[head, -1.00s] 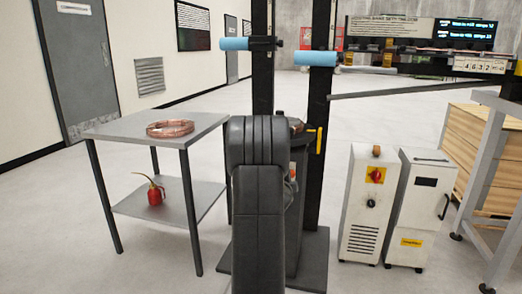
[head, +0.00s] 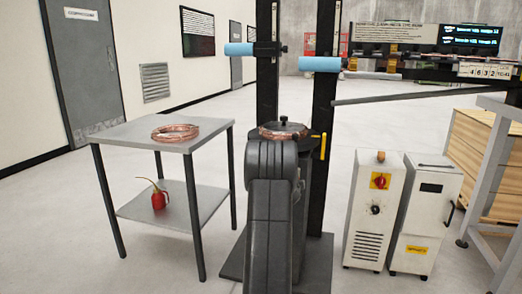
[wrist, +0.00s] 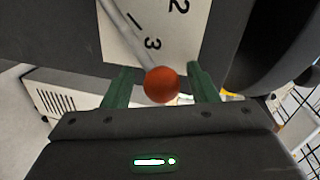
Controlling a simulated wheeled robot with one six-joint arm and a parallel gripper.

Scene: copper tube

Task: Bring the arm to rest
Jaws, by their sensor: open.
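My gripper shows only in the wrist view (wrist: 155,85). Its two green fingers are apart, one on each side of an orange-red ball-shaped knob (wrist: 162,84). I cannot tell whether the fingers touch the knob. Behind it is a white plate (wrist: 180,35) with the numbers 2 and 3 on a dark housing. In the head view my own dark arm fills the lower middle and hides part of the machine behind it. A copper coil (head: 282,131) lies on top of that machine's stand. Another copper coil (head: 175,133) lies on the grey table (head: 125,131).
A red oil can (head: 158,199) stands on the table's lower shelf. Two black posts with blue rollers (head: 320,64) rise behind my arm. Two white cabinets (head: 374,210) stand to the right, beside a grey frame and wooden crates (head: 480,150). The floor at the front left is clear.

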